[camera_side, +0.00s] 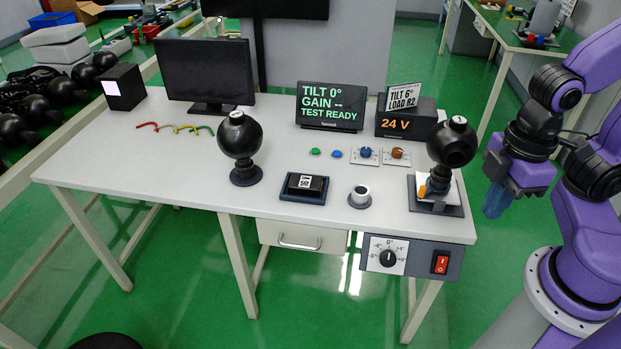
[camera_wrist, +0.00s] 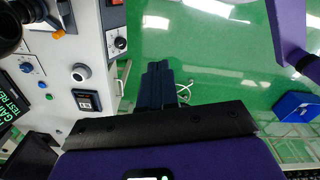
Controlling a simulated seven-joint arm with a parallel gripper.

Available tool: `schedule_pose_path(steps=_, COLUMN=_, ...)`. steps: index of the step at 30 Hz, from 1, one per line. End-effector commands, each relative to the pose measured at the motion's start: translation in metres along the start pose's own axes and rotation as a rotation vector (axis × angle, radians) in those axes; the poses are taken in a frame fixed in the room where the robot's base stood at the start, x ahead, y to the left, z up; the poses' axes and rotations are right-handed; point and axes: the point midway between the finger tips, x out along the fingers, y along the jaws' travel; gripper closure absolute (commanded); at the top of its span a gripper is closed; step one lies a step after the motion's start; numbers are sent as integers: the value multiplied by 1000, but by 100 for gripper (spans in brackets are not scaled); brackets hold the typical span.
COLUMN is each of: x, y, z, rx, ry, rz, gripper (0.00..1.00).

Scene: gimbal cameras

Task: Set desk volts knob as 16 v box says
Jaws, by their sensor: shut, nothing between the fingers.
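The voltage box (camera_side: 405,122) stands at the back right of the desk. Its display reads 24 V, not 16 V, and a card (camera_side: 402,96) on top reads "TILT 6° LOAD R2". In front of it are a blue knob (camera_side: 365,152) and an orange-brown knob (camera_side: 397,153) on white plates; their markings are too small to read. A black dial knob (camera_side: 387,258) with degree marks is on the desk's front panel, also in the wrist view (camera_wrist: 120,43). My gripper (camera_side: 492,212) is shut and empty, off the desk's right edge; its fingers show in the wrist view (camera_wrist: 157,70).
A red rocker switch (camera_side: 440,263) is beside the dial. A black ball on a stand (camera_side: 451,143) rises at the desk's right end, another (camera_side: 240,135) mid-desk. A screen (camera_side: 330,106) reads "TILT 0° GAIN -- TEST READY". Open floor lies under my gripper.

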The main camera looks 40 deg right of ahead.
Motion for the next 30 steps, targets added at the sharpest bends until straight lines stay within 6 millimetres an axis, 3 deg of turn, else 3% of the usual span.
schedule_pose_path(steps=14, x=0, y=0, z=0, rx=0, ry=0, rz=0, gripper=100)
schedule_pose_path(steps=15, x=0, y=0, z=0, rx=0, ry=0, rz=0, gripper=97)
schedule_pose_path(steps=21, x=0, y=1, z=-1, rx=8, ry=0, rz=0, gripper=37)
schedule_pose_path(steps=26, x=-3, y=16, z=-19, rx=124, ry=-2, rz=2, gripper=37)
schedule_pose_path(steps=30, x=-6, y=49, z=-50, rx=340, ry=-3, rz=4, gripper=37)
